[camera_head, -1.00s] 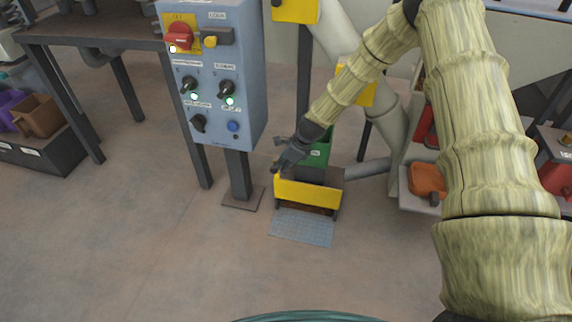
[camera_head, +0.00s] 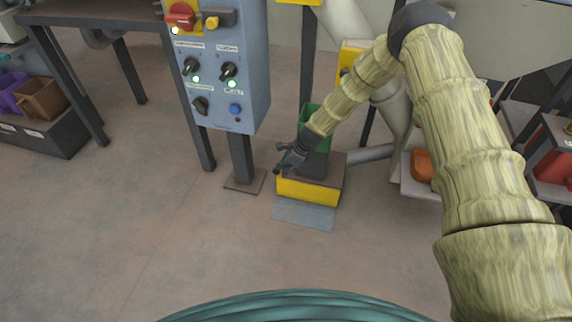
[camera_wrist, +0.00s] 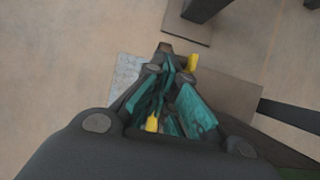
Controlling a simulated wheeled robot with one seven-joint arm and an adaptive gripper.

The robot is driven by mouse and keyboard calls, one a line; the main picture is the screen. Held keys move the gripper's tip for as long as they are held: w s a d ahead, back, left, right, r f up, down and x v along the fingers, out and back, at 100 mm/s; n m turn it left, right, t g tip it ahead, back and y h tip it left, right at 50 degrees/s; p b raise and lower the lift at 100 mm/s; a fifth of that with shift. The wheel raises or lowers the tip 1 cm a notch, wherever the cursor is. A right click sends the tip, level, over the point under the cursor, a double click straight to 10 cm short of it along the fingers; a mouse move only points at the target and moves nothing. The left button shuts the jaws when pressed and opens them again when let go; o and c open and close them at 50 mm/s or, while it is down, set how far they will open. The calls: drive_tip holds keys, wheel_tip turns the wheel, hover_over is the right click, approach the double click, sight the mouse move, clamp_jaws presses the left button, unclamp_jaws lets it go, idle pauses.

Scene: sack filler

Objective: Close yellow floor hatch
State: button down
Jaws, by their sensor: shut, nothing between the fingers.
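The yellow hatch (camera_head: 308,191) is the front flap of a low brown-topped box on the floor. It hangs upright across the box front, its lower edge close to a pale blue floor grating (camera_head: 303,213), with no dark gap showing beneath. My gripper (camera_head: 284,168) is shut and empty at the box's upper left corner, just above the hatch's left end. I cannot tell whether it touches. In the wrist view, the gripper's teal-padded fingers (camera_wrist: 170,70) hide most of the hatch; a small yellow piece (camera_wrist: 193,62) shows beside the tips.
A green bin (camera_head: 312,118) stands behind the box, partly hidden by my arm. A blue-grey control panel (camera_head: 215,70) on a post stands to the left, its foot plate (camera_head: 245,182) near the box. The floor in front and left is clear.

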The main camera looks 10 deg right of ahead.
drive_tip(key=shift+s+d+f, duration=0.1)
drive_tip(key=shift+f, duration=0.1)
drive_tip(key=p+v, duration=0.7)
drive_tip(key=v, duration=0.7)
drive_tip(key=shift+r, duration=0.25)
drive_tip(key=s+d+f+n+g+h, duration=0.15)
drive_tip(key=s+f+n, duration=0.4)
drive_tip(key=s, duration=0.65)
drive_tip(key=s+f+n+h, duration=0.2)
drive_tip(key=s+f+n, duration=0.35)
drive_tip(key=s, duration=0.75)
drive_tip(key=s+d+r+n+h, duration=0.1)
drive_tip(key=s+n, duration=0.5)
drive_tip(key=s, duration=0.5)
drive_tip(key=s+d+r+n, duration=0.2)
drive_tip(key=s+n, duration=0.3)
drive_tip(key=s, duration=0.6)
wheel_tip(320, 180, up, 28)
drive_tip(key=s+p, duration=0.1)
drive_tip(key=p, duration=2.6)
drive_tip(key=shift+n+g+p, duration=0.3)
drive_tip(key=shift+g+p, duration=0.05)
